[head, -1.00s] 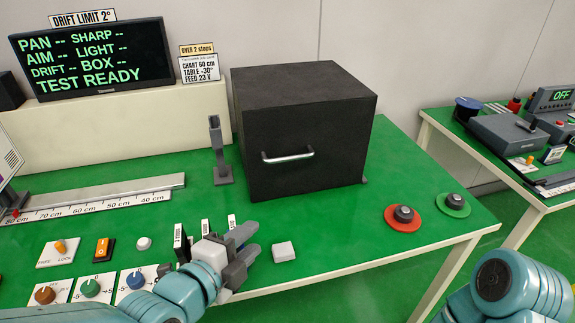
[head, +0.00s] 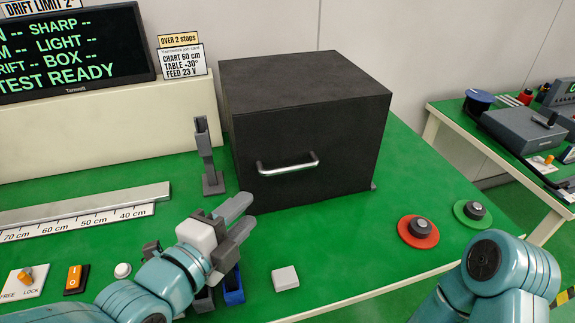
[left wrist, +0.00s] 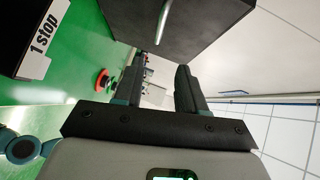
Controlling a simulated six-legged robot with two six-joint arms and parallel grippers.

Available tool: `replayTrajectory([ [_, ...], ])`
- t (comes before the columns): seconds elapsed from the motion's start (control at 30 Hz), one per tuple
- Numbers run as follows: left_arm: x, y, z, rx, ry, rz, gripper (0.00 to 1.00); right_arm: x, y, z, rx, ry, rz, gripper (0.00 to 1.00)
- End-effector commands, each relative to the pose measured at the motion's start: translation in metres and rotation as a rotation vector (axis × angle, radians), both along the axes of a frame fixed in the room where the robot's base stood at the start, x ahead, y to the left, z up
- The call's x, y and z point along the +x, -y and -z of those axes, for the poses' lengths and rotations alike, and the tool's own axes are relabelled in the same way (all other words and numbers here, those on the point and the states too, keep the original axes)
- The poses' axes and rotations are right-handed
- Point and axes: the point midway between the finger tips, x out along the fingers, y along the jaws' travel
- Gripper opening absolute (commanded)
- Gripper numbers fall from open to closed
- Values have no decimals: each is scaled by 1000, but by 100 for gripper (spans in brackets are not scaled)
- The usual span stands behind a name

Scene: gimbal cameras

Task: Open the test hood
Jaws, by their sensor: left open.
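The test hood (head: 305,120) is a black box on the green bench, closed, with a silver bar handle (head: 288,168) on its front face. My left gripper (head: 240,217) is open and empty, in front of the hood, lower left of the handle and apart from it. In the left wrist view the hood (left wrist: 205,20) fills the top and the handle (left wrist: 162,22) shows above the open fingers (left wrist: 160,88). My right arm shows at the lower right of the head view, but its gripper is not visible.
A grey post (head: 207,155) stands just left of the hood. A white block (head: 285,278) lies on the bench front. A red-based knob (head: 418,231) and a green-based knob (head: 472,212) sit to the right. A sign (head: 183,62) and monitor (head: 75,50) stand behind.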

Motion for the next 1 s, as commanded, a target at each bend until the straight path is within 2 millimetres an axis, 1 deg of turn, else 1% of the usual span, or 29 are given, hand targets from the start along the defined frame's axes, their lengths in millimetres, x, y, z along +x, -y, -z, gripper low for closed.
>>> replayTrajectory([
  [0.13, 4, 5, -1, 1, -4, 1, 40, 0, 0, -7, 0, -1, 0, 43],
  [0.27, 18, 14, 1, 2, -7, 2, 40, 0, 0, -19, 0, 0, 0, 43],
  [0.37, 38, 25, 8, 1, -5, 3, 40, 0, 0, -16, 0, 0, 0, 43],
  [0.6, 89, 52, 16, 1, -3, 1, 40, 0, 0, -21, 0, -1, 0, 43],
  [0.7, 108, 61, 19, 1, -2, 1, 40, 0, 0, -23, 0, -1, 0, 43],
  [0.83, 126, 70, 22, 0, -1, 1, 40, 0, 0, -25, 0, -1, 0, 43],
  [1.0, 138, 75, 24, 0, -2, 1, 40, 0, 0, -26, 0, 0, 0, 43],
])
